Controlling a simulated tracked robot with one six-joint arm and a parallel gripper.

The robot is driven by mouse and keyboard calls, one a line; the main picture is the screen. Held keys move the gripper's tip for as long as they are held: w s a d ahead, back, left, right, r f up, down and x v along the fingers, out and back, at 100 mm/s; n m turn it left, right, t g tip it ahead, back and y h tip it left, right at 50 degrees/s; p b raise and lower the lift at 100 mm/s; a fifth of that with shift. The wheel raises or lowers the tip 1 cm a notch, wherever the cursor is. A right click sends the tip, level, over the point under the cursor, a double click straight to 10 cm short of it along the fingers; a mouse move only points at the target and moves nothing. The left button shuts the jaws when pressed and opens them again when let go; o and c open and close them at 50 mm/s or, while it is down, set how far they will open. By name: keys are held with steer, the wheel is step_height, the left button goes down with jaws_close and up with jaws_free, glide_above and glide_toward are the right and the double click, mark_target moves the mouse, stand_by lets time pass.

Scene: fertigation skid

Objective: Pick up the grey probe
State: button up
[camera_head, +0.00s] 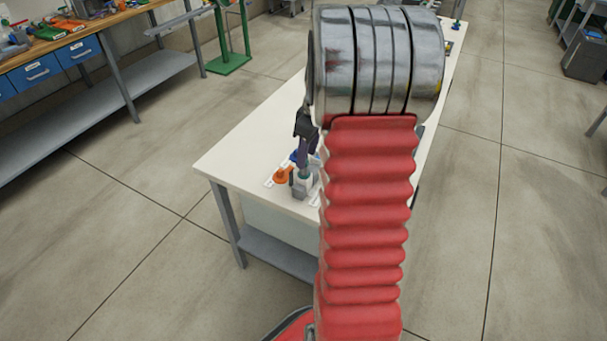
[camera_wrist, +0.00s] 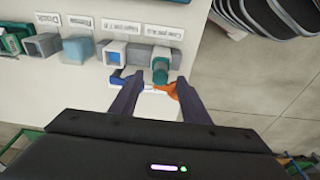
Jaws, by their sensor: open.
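My gripper (camera_wrist: 157,82) is open, its two dark purple fingers pointing at a row of small holders on the white table (camera_wrist: 65,115). Just ahead of the fingertips, a round teal-ended piece (camera_wrist: 160,70) stands at a grey holder (camera_wrist: 162,55); I cannot tell whether this is the grey probe. An orange piece (camera_wrist: 168,91) lies beside the right finger, and a blue piece (camera_wrist: 118,82) beside the left one. In the head view, my gripper (camera_head: 304,150) is above the near-left part of the table, over a grey block (camera_head: 301,186) and an orange disc (camera_head: 283,175). My arm hides much of the tabletop.
A workbench with blue drawers (camera_head: 38,73) stands at the left. Concrete floor is open around the table.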

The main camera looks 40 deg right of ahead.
steer(key=shift+f, duration=0.1)
steer(key=shift+w+a+f, duration=0.1)
steer(key=shift+w+f, duration=0.15)
steer(key=shift+f, duration=1.05)
steer(key=shift+w+a+f, duration=0.1)
steer(key=shift+w+f, duration=0.1)
steer(key=shift+f, duration=1.05)
steer(key=shift+c, duration=0.2)
jaws_close()
step_height(320, 180, up, 10)
steer(key=shift+r, duration=0.1)
steer(key=shift+a, duration=0.1)
